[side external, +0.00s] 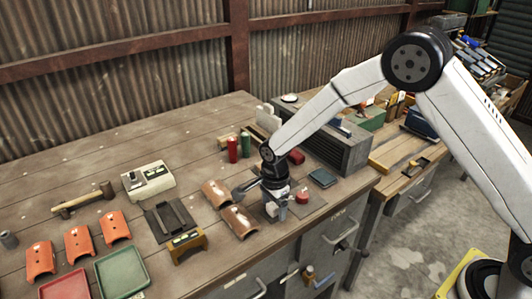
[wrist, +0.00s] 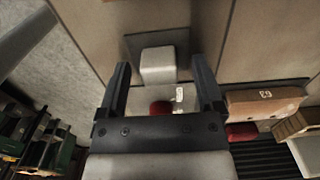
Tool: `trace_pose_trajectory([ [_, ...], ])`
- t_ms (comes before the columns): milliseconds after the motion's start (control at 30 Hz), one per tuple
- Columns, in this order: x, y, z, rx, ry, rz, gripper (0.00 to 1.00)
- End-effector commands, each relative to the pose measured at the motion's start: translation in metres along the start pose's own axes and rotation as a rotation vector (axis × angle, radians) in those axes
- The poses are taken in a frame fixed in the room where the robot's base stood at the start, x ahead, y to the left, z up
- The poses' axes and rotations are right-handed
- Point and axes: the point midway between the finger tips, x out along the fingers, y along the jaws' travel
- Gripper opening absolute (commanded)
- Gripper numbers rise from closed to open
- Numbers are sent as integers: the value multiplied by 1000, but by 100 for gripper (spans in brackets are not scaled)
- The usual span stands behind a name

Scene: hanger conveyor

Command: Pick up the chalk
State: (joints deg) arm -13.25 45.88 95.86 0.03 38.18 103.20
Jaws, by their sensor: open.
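My gripper (side external: 278,203) points down over the right part of the workbench, close above a small dark plate. In the wrist view its two dark fingers (wrist: 160,66) are spread wide. A pale, block-shaped piece (wrist: 158,64) shows between the fingertips, with a gap on each side; it sits on a dark square plate (wrist: 135,44). I cannot tell for sure whether this pale block is the chalk. A small white labelled piece (wrist: 179,93) and a red round piece (wrist: 161,107) show nearer the palm. The red piece also shows right of my gripper in the side view (side external: 302,197).
A grey ribbed box (side external: 340,145) stands behind my gripper. Curved brown tiles (side external: 238,221) lie to its left, with red and green cylinders (side external: 232,150) behind. A dark blue flat block (side external: 322,178) lies to the right. The bench's front edge is close.

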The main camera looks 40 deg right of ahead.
Motion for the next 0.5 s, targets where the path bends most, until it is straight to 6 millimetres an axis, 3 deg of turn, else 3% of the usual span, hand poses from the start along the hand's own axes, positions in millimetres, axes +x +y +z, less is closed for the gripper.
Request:
trace_pose_trajectory([
  [67, 0, 0, 0, 0, 0, 0, 85],
  [333, 0, 0, 0, 0, 0, 0, 3],
  [500, 0, 0, 0, 0, 0, 0, 0],
])
